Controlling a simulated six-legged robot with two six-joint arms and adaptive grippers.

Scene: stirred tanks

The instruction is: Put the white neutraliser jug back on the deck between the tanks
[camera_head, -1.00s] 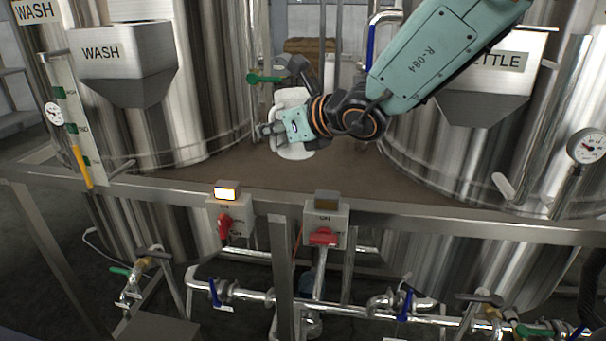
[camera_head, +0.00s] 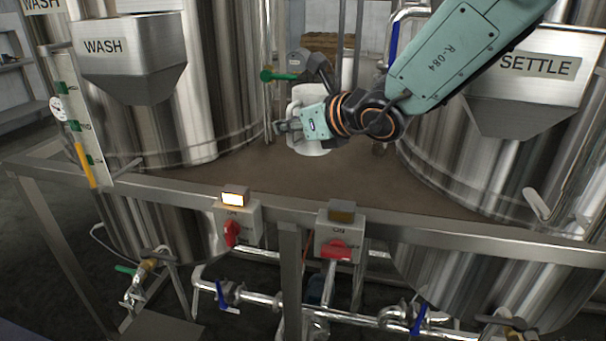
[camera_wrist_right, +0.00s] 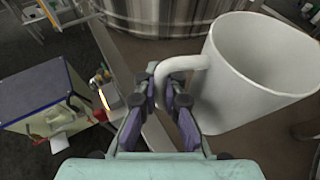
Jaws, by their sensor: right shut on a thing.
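The white jug (camera_head: 309,98) is between the WASH tank and the SETTLE tank, partly hidden behind my right gripper (camera_head: 290,126) in the head view. My right gripper is shut on the jug's handle. The right wrist view shows the jug (camera_wrist_right: 252,72) open at the top, with the gripper's fingers (camera_wrist_right: 170,95) around its handle. The jug is roughly upright over the brown deck (camera_head: 270,172). I cannot tell whether its base touches the deck. My left gripper is not in view.
The WASH tank (camera_head: 200,120) stands left and the SETTLE tank (camera_head: 450,160) right. A steel rail (camera_head: 380,219) runs along the deck's front, with two red switches (camera_head: 232,232) below it. A green-handled valve (camera_head: 278,76) is just left of the jug. The front deck is clear.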

